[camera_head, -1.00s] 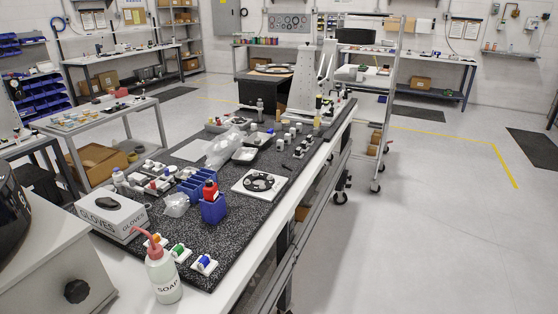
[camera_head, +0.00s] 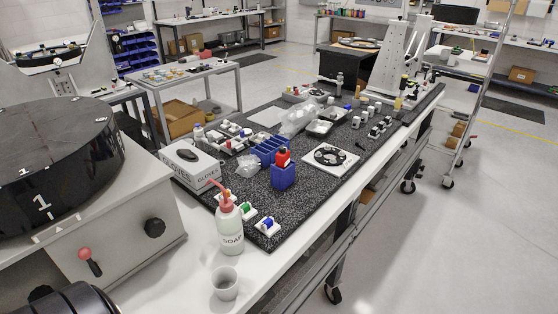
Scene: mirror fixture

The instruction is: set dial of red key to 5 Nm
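I cannot make out for certain a red key or its dial scale. A red item with a dark top (camera_head: 282,157) stands upright in a blue holder (camera_head: 284,177) on the black speckled bench mat (camera_head: 310,190). Small white stands near the mat's front edge hold coloured pieces, among them a green one (camera_head: 245,209) and a blue one (camera_head: 267,224). Another small red object (camera_head: 201,55) lies on the side table at the upper left. No reading can be made out on any of these. Neither of my grippers is in view.
A soap bottle (camera_head: 229,226) and a grey cup (camera_head: 225,283) stand at the bench's near end. A glove box (camera_head: 190,165) sits behind them. A black numbered drum (camera_head: 60,160) on a grey housing (camera_head: 130,225) fills the left. The floor at right is open.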

